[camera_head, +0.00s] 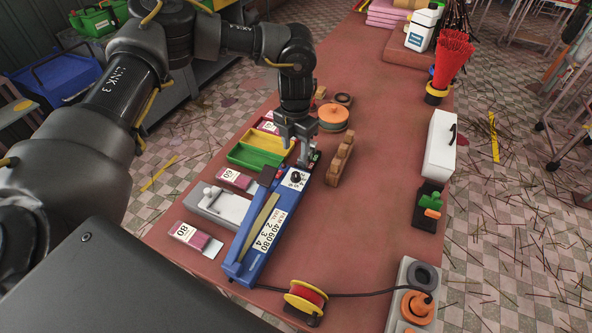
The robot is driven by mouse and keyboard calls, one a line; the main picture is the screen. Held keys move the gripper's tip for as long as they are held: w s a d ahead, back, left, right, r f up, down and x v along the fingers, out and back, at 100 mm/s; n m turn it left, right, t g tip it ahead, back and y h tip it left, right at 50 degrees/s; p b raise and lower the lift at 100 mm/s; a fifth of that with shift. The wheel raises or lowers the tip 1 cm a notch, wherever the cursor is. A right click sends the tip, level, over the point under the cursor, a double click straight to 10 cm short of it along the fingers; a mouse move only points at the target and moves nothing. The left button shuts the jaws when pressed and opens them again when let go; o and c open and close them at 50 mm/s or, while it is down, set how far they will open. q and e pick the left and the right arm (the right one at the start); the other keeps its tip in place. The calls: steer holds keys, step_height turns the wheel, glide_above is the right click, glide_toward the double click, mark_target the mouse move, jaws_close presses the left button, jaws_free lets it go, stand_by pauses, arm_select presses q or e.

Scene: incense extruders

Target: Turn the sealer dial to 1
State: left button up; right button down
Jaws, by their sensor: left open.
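The blue sealer (246,240) lies lengthwise on the reddish table, with a tan strip along its top. A white label (270,232) on it pairs film 40, 60, 80 with dial 2, 3, 4. The small dark dial (296,178) sits on a white scale at the sealer's far end; its setting is too small to read. My left gripper (297,158) points down just above and behind the dial, open, with its fingers over the sealer's far end. I cannot tell whether a finger touches the sealer. My right gripper is not in view.
Left of the sealer are yellow and green trays (257,158), a grey device (220,203) and labelled packets (196,238). A wooden block (341,159) stands close on the right. A red-yellow spool (305,298) with a black cord is in front. The table's middle right is clear.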

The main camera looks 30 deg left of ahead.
mark_target(295, 174)
arm_select(q)
step_height(295, 174, down, 9)
steer(key=p, duration=0.3)
steer(key=shift+f, duration=0.75)
steer(key=c, duration=1)
